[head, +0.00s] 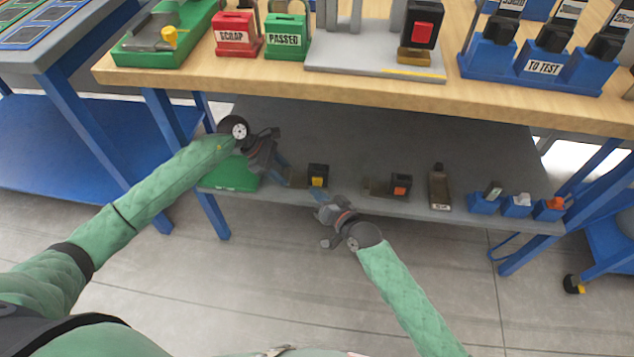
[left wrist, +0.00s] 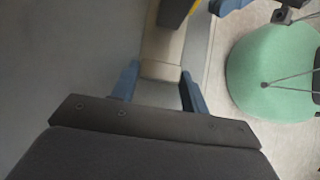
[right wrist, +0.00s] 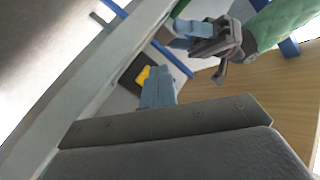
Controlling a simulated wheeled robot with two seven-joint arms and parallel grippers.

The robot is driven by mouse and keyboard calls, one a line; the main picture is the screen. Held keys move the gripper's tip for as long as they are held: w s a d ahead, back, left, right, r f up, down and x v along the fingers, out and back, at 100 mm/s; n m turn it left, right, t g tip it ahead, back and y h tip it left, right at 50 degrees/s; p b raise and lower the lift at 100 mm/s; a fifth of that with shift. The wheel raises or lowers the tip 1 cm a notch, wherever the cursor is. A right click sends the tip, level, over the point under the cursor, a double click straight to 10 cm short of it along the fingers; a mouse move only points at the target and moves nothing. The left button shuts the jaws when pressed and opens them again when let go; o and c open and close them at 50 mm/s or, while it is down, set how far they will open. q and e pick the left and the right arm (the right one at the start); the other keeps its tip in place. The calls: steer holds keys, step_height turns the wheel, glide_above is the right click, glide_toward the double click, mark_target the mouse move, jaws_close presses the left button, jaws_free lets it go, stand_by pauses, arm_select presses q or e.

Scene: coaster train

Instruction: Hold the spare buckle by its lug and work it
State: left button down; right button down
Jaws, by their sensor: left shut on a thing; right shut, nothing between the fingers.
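The spare buckle has a dark body with a yellow button (head: 317,182) and a beige-grey lug (head: 298,178) on its left. It is at the lower grey shelf. My left gripper (head: 283,172) is shut on the lug; the left wrist view shows the lug (left wrist: 161,58) between the blue fingers. The buckle's body is mostly cut off there. My right gripper (head: 319,196) is shut and empty, just in front of and below the buckle. In the right wrist view its closed fingertips (right wrist: 158,76) overlap the edge of the yellow button (right wrist: 142,76); I cannot tell whether they touch.
Right along the shelf (head: 350,207) are an orange-button buckle (head: 400,185), a dark upright piece (head: 438,188) and small blue bins (head: 516,206). A green block (head: 232,176) is behind my left arm. The wooden bench top (head: 280,75) overhangs the shelf.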

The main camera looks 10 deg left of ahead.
steer(key=shift+w, duration=0.1)
stand_by(0.3)
steer(key=shift+w, duration=0.3)
steer(key=shift+w, duration=0.5)
stand_by(0.9)
steer(key=shift+s, duration=0.9)
steer(key=s, duration=0.5)
steer(key=shift+a, duration=0.1)
stand_by(0.3)
stand_by(0.4)
